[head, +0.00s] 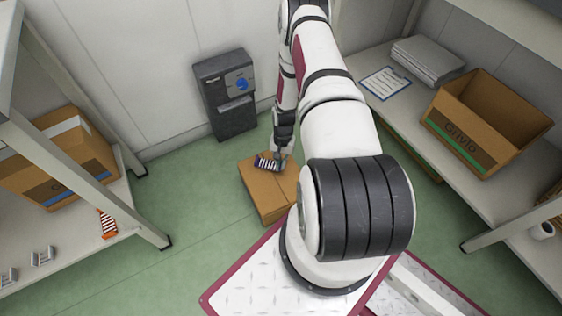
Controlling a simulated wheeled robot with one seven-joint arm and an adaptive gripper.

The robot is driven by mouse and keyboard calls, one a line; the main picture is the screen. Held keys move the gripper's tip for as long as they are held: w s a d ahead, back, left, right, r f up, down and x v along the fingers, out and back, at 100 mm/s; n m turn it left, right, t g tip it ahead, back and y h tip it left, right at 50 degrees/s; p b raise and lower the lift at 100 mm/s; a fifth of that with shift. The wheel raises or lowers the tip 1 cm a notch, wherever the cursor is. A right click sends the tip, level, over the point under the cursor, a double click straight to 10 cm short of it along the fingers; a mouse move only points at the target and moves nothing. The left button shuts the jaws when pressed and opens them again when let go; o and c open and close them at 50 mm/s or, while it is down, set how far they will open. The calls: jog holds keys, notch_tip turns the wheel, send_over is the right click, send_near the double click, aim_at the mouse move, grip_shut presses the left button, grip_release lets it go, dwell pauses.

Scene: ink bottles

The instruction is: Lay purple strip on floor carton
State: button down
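The purple strip (266,163), dark purple with white bars, shows at the top of the floor carton (265,195), a closed brown box on the green floor. My gripper (280,156) points down over the carton, with its tip at the right end of the strip. The fingers are small and partly hidden, so I cannot tell whether they are shut on the strip or open beside it. I also cannot tell whether the strip rests fully on the carton. My arm hides the carton's right side.
An orange striped strip (107,224) and grey pieces (42,256) are on the left shelf, below a carton (62,158). A dark dispenser (226,94) stands at the wall. The right shelf holds an open carton (478,128), a clipboard (386,83) and a grey stack (428,61).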

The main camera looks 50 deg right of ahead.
jog(key=shift+f, duration=0.4)
jog(key=shift+f+b, duration=0.65)
jog(key=shift+b, duration=0.05)
jog(key=c, duration=1.7)
grip_release()
jog(key=r, duration=0.4)
jog(key=d+r, duration=0.1)
jog(key=r, duration=0.3)
jog(key=w+r, duration=0.1)
jog(key=r, duration=0.3)
jog(key=shift+d, duration=0.3)
